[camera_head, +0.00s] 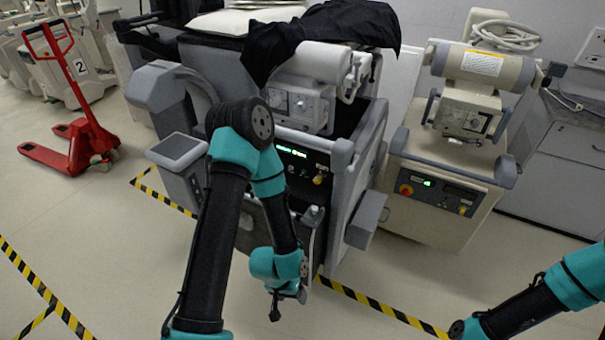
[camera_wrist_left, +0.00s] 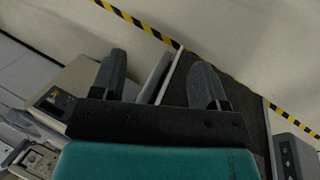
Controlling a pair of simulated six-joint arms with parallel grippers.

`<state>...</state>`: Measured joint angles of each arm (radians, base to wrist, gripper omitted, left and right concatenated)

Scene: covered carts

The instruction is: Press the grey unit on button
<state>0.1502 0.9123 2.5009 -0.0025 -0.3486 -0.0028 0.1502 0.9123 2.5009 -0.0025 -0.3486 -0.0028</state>
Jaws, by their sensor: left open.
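The grey unit (camera_head: 345,155) stands in the middle of the head view, partly draped with a black cover (camera_head: 345,22). Its dark front panel has a lit green display (camera_head: 291,151) and a yellow knob (camera_head: 319,179). Which control is the on button is too small to tell, and my left arm hides part of the front. My left gripper (camera_head: 288,302) is low in front of the unit, below the panel. In the left wrist view its fingers (camera_wrist_left: 160,82) are spread and nothing is held between them. My right arm enters at the lower right; its gripper is not visible.
A beige unit (camera_head: 445,222) with a red knob (camera_head: 405,190) stands to the right. A red pallet jack (camera_head: 88,140) is at the left. Yellow-black floor tape (camera_head: 365,299) runs in front of the units. Open floor lies at the lower left.

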